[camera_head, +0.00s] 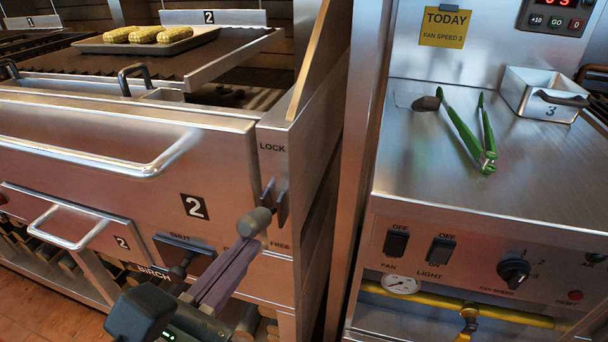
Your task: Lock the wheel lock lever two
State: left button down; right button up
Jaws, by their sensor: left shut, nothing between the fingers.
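The wheel lock lever two has a grey cylindrical knob (255,222) beside a dark bracket on the right post of the grill front. "LOCK" is printed above it and "FREE" below it. The knob sits between the two words, nearer "FREE"; its exact setting is hard to tell. My left gripper (248,246) comes up from the bottom with its purple-grey fingers shut and empty. Its fingertips are right under the knob and overlap its lower edge in the picture. I cannot tell whether they touch it. My right gripper is out of view.
A dark "SHUT" lever (180,268) lies left of my fingers. A large steel handle (110,160) crosses the front panel marked 2. A tray (90,46) of corn rests on the grill. Green tongs (466,135) lie on the right counter, above switches and a fan knob (514,272).

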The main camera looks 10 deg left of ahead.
pick_arm(q)
jog(key=shift+r+p, duration=0.35)
jog(key=shift+p, duration=0.1)
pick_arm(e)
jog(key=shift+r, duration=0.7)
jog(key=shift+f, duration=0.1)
